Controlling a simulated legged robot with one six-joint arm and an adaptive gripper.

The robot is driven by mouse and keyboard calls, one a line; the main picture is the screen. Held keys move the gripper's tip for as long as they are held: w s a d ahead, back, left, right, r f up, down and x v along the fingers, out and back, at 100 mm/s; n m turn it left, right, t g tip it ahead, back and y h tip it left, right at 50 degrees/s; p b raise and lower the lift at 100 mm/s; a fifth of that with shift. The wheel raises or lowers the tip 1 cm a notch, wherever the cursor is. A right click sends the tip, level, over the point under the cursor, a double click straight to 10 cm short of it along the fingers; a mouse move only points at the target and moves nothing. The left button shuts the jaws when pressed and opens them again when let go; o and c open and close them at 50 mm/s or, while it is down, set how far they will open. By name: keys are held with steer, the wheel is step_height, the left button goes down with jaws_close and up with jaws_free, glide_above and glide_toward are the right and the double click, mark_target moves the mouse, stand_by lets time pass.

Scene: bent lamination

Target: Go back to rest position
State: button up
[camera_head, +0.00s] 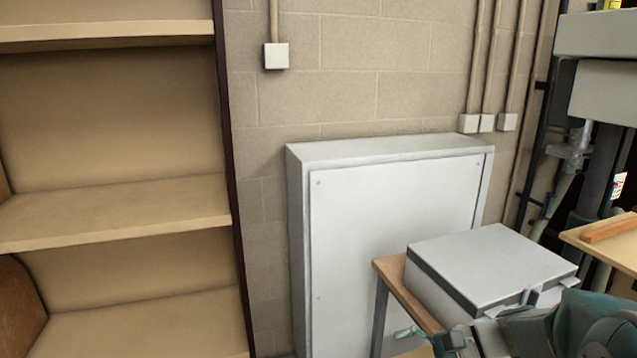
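My gripper is not in view, and I cannot make out any part of my arm. The task names no object, and I see no marked rest place.
An empty wooden shelf unit (120,208) stands at the left. A grey wall cabinet (395,225) is in the middle. A grey box (490,262) sits on a wooden-topped stand (396,275). Teal machinery (590,325) fills the lower right. A wooden board (610,240) juts in at right.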

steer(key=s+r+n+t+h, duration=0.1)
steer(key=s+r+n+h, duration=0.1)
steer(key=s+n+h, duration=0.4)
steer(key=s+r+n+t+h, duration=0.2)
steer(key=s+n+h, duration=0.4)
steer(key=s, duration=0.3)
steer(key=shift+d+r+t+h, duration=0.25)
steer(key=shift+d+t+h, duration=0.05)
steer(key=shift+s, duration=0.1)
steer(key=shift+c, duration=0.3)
